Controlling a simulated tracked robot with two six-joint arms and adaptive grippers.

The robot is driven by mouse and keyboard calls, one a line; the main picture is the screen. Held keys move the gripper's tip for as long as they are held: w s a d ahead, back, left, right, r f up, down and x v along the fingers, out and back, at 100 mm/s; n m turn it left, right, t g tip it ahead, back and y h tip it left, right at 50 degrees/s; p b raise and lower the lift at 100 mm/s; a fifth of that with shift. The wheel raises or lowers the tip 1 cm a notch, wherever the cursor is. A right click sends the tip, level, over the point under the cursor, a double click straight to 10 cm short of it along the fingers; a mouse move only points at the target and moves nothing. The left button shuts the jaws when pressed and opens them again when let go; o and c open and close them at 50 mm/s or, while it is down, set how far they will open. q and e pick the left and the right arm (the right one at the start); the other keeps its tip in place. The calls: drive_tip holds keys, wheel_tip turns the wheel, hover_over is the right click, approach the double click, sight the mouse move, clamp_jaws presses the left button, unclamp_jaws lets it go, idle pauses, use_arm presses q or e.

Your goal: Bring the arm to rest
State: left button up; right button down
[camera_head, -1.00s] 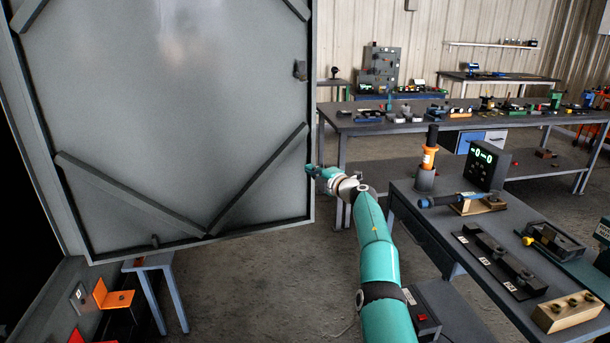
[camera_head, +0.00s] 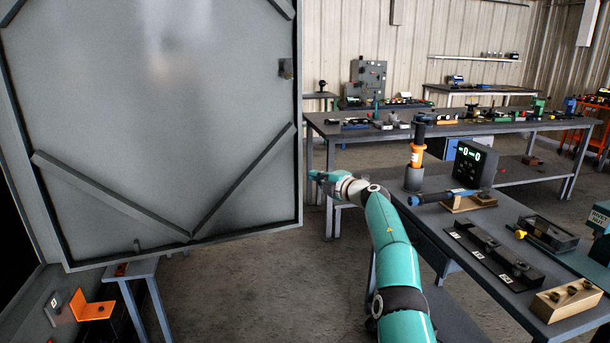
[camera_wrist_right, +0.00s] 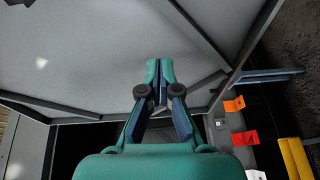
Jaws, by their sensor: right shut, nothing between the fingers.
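My right arm (camera_head: 392,255) reaches up from the lower middle of the head view. Its gripper (camera_head: 316,175) points left, close to the right edge of a large grey door panel (camera_head: 165,110). I cannot tell from the head view whether it touches the panel. In the right wrist view the gripper (camera_wrist_right: 160,72) has its teal fingertips together with nothing between them, in front of the panel (camera_wrist_right: 85,50). My left gripper is not in view.
A workbench (camera_head: 425,215) on the right holds an orange-and-black tool (camera_head: 417,150), a digital display (camera_head: 474,163), a black slotted holder (camera_head: 492,257) and a wooden block (camera_head: 566,299). An orange bracket (camera_head: 92,309) sits at lower left. Concrete floor (camera_head: 235,285) lies open between.

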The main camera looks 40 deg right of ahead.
drive_tip(key=s+d+p, duration=0.3)
drive_tip(key=w+a+f+y+p, duration=0.1)
drive_tip(key=w+a+f+y, duration=0.3)
drive_tip(key=a, duration=0.6)
drive_tip(key=w+a+r+y+p, duration=0.1)
drive_tip(key=w+a+y+p, duration=0.1)
drive_tip(key=w+a, duration=0.6)
drive_tip(key=s+a+f+m+g+y+p, duration=0.1)
drive_tip(key=s+a+f+m+g, duration=0.15)
drive_tip(key=a+f, duration=0.65)
drive_tip(key=s+a+f+m+g+y+p, duration=0.15)
drive_tip(key=a+f+m, duration=0.3)
drive_tip(key=a, duration=0.85)
drive_tip(key=s+a+f+m+g+h, duration=0.1)
drive_tip(key=s+a+f+m+g, duration=0.2)
drive_tip(key=s+a+f, duration=0.45)
drive_tip(key=s+a+f+m+g, duration=0.25)
drive_tip(key=s+a+f, duration=0.25)
drive_tip(key=s+f, duration=0.4)
drive_tip(key=s+a+f+m+g+h, duration=0.1)
drive_tip(key=s+f+m+g, duration=0.1)
drive_tip(key=s, duration=1.2)
drive_tip(key=s+a+f+m+g+h, duration=0.1)
drive_tip(key=s+f+m+g, duration=0.2)
drive_tip(key=s, duration=1.1)
drive_tip(key=shift+s+m+g, duration=0.35)
drive_tip(key=shift+m+g, duration=0.3)
drive_tip(key=shift+g, duration=0.4)
